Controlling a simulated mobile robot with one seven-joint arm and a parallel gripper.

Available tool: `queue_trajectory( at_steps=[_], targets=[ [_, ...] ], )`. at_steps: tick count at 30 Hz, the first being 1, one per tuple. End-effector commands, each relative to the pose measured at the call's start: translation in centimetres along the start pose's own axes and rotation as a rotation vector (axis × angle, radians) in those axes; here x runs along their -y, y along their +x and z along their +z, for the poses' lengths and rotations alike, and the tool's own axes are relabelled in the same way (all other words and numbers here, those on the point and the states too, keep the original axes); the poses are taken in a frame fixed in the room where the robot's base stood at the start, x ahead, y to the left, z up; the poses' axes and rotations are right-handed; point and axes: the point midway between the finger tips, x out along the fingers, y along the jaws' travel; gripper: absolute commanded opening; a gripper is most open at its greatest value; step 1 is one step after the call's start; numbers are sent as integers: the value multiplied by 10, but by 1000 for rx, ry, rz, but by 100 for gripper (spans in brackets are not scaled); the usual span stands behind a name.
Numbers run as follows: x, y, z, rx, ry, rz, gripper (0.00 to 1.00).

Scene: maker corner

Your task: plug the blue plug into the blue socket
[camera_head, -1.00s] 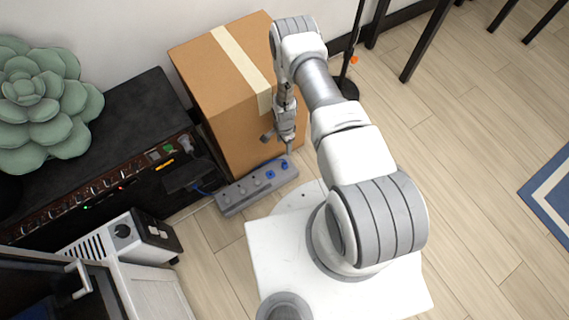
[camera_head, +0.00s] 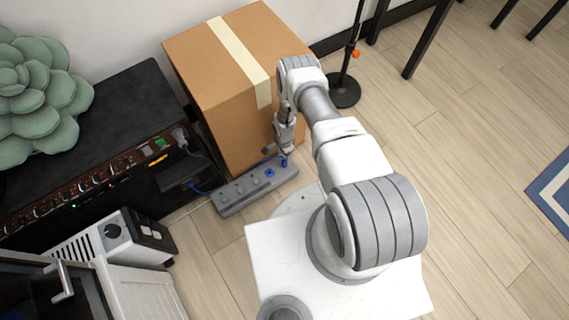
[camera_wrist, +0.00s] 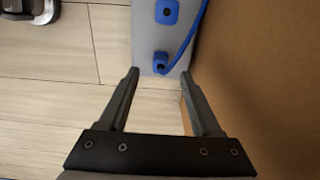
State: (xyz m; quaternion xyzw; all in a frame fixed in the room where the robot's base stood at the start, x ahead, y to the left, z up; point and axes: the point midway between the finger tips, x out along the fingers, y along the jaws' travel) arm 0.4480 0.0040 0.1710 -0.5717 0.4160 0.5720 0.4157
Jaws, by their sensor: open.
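The blue socket (camera_head: 269,173) is a square blue patch on top of the grey power strip (camera_head: 232,199), towards its far right end. It also shows in the wrist view (camera_wrist: 167,12). The blue plug (camera_wrist: 160,62) is at the strip's near end in the wrist view, with its blue cable curving up along the strip's right side. In the head view the plug (camera_head: 284,162) shows just below my gripper (camera_head: 280,152). In the wrist view my gripper (camera_wrist: 160,74) is open, its fingertips either side of the plug's near end. Whether they touch it is unclear.
A cardboard box (camera_head: 203,70) stands close behind the strip and fills the right of the wrist view. A black amplifier (camera_head: 120,110) is at the left. A grey-white device (camera_head: 120,242) sits nearer. Wooden floor is free at the right (camera_head: 470,190).

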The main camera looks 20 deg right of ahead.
Motion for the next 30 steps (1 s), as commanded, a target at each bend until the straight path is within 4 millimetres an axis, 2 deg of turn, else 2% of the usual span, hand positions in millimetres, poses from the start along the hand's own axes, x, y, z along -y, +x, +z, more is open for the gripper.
queue_trajectory(
  at_steps=[8,19,30],
  targets=[
    [0,3,0,0,0,0,65],
    [1,49,-4,0,-1,0,65],
    [1,51,-4,0,0,-1,65]
  ],
)
